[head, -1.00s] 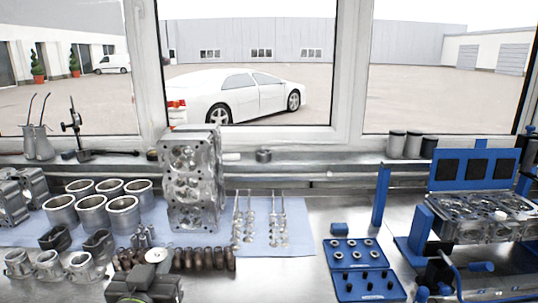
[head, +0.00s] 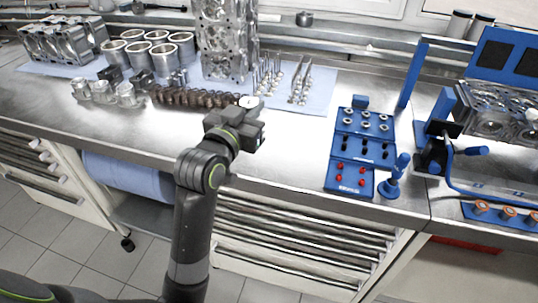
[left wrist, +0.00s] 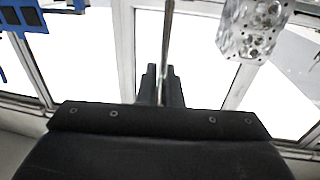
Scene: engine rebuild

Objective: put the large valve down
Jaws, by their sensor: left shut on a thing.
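My left gripper (head: 252,128) is above the front part of the bench, by the right end of a row of brown springs (head: 195,97). It is shut on the large valve, whose pale round head (head: 249,101) shows above the gripper in the head view. In the left wrist view the valve's thin stem (left wrist: 168,45) stands up from between the dark fingers (left wrist: 162,88). The valve's other end is hidden. My right gripper is not in view.
An upright cylinder head (head: 225,40) stands behind the springs. A blue tray (head: 350,185) of small parts lies to the right, beside a blue tool (head: 393,184). Another cylinder head (head: 505,118) sits in a blue fixture at far right. Bare bench lies between gripper and tray.

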